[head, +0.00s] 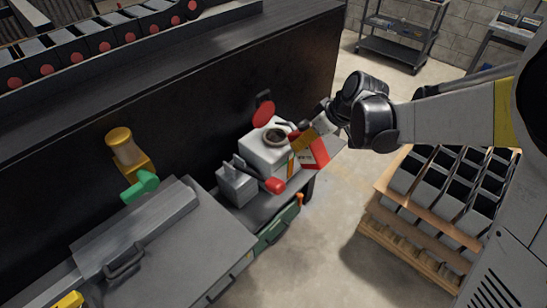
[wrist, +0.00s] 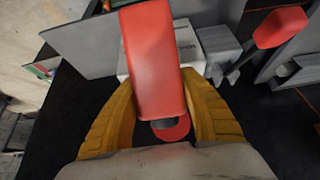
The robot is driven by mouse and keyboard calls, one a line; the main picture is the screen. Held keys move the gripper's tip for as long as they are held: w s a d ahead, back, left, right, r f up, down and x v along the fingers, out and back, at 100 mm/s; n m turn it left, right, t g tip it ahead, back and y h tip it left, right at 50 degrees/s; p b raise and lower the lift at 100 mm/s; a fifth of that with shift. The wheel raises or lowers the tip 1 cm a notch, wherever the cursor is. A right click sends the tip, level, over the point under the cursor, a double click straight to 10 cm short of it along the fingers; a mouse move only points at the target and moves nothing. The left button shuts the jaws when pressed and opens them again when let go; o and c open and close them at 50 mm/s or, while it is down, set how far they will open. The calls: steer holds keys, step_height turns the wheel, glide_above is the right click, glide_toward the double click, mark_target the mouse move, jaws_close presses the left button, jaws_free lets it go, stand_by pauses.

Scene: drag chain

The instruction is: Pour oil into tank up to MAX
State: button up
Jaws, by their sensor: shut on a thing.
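A white tank (head: 262,156) stands against the dark machine wall, with a round dark opening (head: 277,136) on top. A red round lid (head: 263,113) stands raised behind the opening. My gripper (head: 303,141) is at the tank's right side. In the wrist view the red container (wrist: 153,60) is between both fingers and covers much of the white tank (wrist: 186,35). An amber strip (head: 291,165) shows on the tank's front. The MAX mark and any flowing oil cannot be made out.
A grey box (head: 236,184) with a lever and red handle (head: 274,186) stands left of the tank. A wooden rack (head: 425,205) of grey bins stands at right. Bare floor lies between.

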steer(key=shift+f, duration=0.2)
steer(key=shift+r, duration=0.1)
steer(key=p, duration=0.3)
steer(key=shift+r, duration=0.25)
steer(key=shift+p, duration=0.5)
steer(key=shift+f+y, duration=0.1)
steer(key=shift+y, duration=0.2)
steer(key=shift+t, duration=0.3)
steer(key=shift+r+t+y, duration=0.5)
steer(key=shift+r+y, duration=0.1)
steer(key=shift+y, duration=0.2)
steer(key=shift+w+a+r+t+y+b, duration=0.25)
steer(key=shift+r+t+y+b, duration=0.3)
steer(key=shift+r, duration=0.45)
steer(key=shift+w+a+r+t+y+b, duration=0.1)
steer(key=shift+a+r+t+y+b, duration=0.25)
steer(key=shift+r+y, duration=0.5)
steer(key=shift+w+a+r+t+y+b, duration=0.1)
steer(key=shift+w+r+t+y+b, duration=0.25)
steer(key=shift+r, duration=0.85)
steer(key=shift+s, duration=0.15)
